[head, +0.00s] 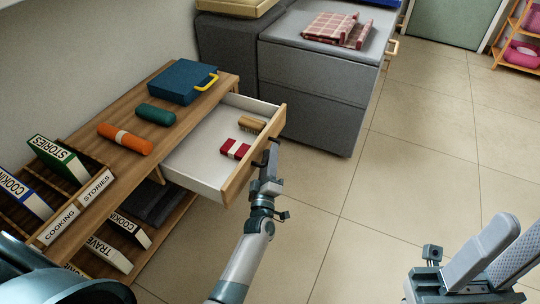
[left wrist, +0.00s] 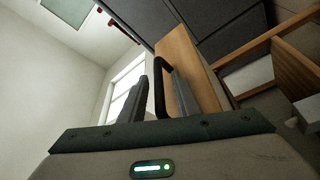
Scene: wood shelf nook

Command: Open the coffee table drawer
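The coffee table (head: 93,122) is a long wooden table along the left wall in the head view. Its white-lined drawer (head: 192,166) stands pulled well out, with the wooden front (head: 240,172) facing right. My left gripper (head: 272,158) is at the outer side of that front, by its dark handle. In the left wrist view, the black loop handle (left wrist: 160,92) shows between the two fingers of the left gripper (left wrist: 162,85), with a gap visible beside it. My right gripper (head: 520,232) is raised at the lower right, empty, fingers apart.
In the drawer lie a red-and-white box (head: 236,149) and a brush (head: 252,124). On the tabletop are a blue case (head: 182,80), a green roll (head: 155,114) and an orange roll (head: 124,138). Grey cabinets (head: 310,105) stand behind. The tiled floor (head: 390,180) to the right is clear.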

